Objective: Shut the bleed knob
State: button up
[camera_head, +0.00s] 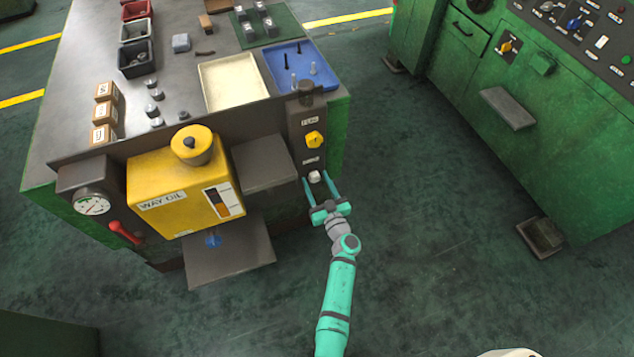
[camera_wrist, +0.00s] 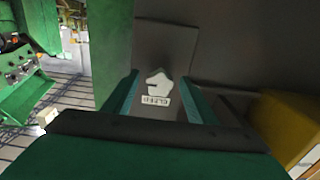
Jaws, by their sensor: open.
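The bleed knob is a small pale grey-white knob (camera_head: 314,176) low on a dark upright panel (camera_head: 294,128) at the bench's front right corner. In the wrist view the knob (camera_wrist: 158,82) sits near the middle, with a white label (camera_wrist: 156,99) beside it that looks upside down. My teal gripper (camera_head: 317,181) is open in front of the panel. Its fingers stand to either side of the knob in both views, with visible gaps. I cannot tell whether the tips reach past the knob's face.
A yellow knob (camera_head: 316,139) sits above on the same panel. To the left are a dark shelf (camera_head: 264,165), a yellow way oil tank (camera_head: 160,168) and a drip tray (camera_head: 230,263). A green machine (camera_head: 470,100) stands at right, with free floor between.

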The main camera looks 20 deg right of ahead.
jog(key=shift+c, duration=0.4)
jog(key=c, duration=1)
jog(key=shift+n, duration=0.4)
jog(key=n, duration=0.3)
jog(key=shift+d+n, duration=0.15)
jog(key=shift+n, duration=0.15)
jog(key=n, duration=0.4)
jog(key=shift+r+n, duration=0.1)
jog(key=shift+n, duration=0.2)
jog(key=n, duration=0.5)
jog(key=shift+r+n, duration=0.1)
jog(key=shift+n, duration=1.8)
